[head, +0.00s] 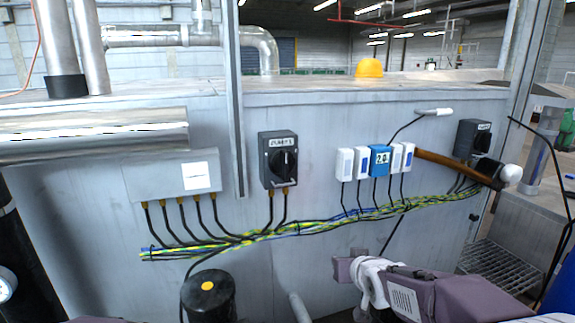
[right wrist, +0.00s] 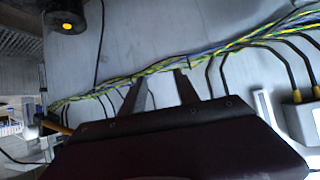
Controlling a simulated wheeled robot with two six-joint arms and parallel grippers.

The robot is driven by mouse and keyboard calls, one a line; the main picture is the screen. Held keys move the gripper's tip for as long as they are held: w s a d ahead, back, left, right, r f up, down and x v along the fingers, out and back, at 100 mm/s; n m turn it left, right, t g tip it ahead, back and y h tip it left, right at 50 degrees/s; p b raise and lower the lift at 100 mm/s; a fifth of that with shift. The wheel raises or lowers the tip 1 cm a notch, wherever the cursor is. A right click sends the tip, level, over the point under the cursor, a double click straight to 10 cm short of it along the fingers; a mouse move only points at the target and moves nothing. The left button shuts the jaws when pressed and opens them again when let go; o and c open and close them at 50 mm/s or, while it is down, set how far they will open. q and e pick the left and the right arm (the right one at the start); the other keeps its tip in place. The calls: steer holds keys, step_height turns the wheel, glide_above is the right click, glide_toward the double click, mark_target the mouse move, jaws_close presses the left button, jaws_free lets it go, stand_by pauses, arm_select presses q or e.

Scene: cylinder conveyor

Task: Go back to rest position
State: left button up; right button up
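My right gripper (right wrist: 160,88) shows in the right wrist view with its two dark fingers spread apart. Nothing is visible held between them. Behind the fingertips runs a bundle of yellow-green, blue and black cables (right wrist: 205,57); I cannot tell how far the fingers are from it. In the head view, part of my right arm, purple with a white cable, is at the lower right, in front of the grey cabinet (head: 330,112). The right fingers are not clearly seen there. My left gripper is not in view.
The cabinet front carries a dark rotary switch (head: 279,160), several small white and blue boxes (head: 380,160) and a grey junction box (head: 172,176). A brown-handled mallet (head: 455,164) sticks out at right. A black cylinder (head: 208,298) stands low in front. A yellow helmet (head: 369,68) is on top.

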steer(key=s+d+f+g, duration=0.1)
steer(key=s+f+g, duration=0.4)
steer(key=s+f, duration=0.3)
steer(key=s+d+f+g, duration=0.1)
steer(key=s+f+g, duration=0.4)
steer(key=s, duration=1.2)
step_height(320, 180, down, 4)
steer(key=shift+s+f+m+h, duration=0.15)
steer(key=shift+m+h, duration=0.15)
steer(key=shift+d, duration=0.1)
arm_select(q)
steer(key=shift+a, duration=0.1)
